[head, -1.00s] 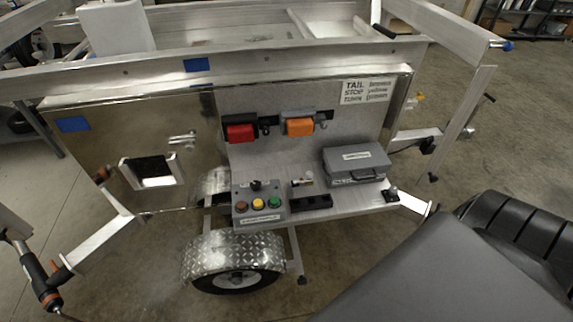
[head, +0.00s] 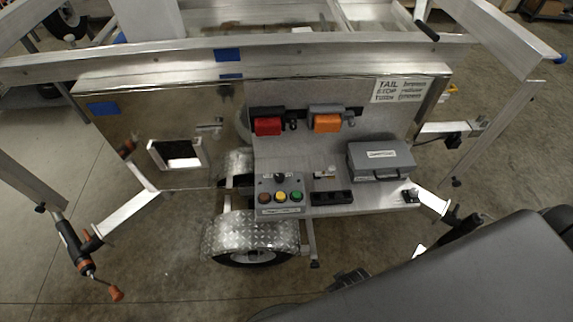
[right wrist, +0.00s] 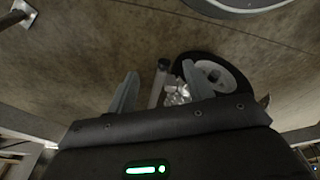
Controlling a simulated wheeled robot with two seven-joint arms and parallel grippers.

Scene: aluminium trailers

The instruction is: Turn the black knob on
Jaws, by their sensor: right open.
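The black knob (head: 280,177) stands at the top of a grey control box (head: 280,208), above its red, yellow and green buttons, on the trailer's shelf. It is small in the head view, and its setting cannot be made out. My right gripper (right wrist: 160,88) shows in the right wrist view with its two fingers apart and nothing between them. It points toward the floor and a wheel, away from the knob. My right arm fills the lower right of the head view. My left gripper is not in view.
A grey case (head: 381,160) sits on the shelf right of the control box. Red (head: 268,125) and orange (head: 327,122) blocks are on the panel above. A diamond-plate fender (head: 250,232) and wheel are below. Open floor lies in front of the trailer.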

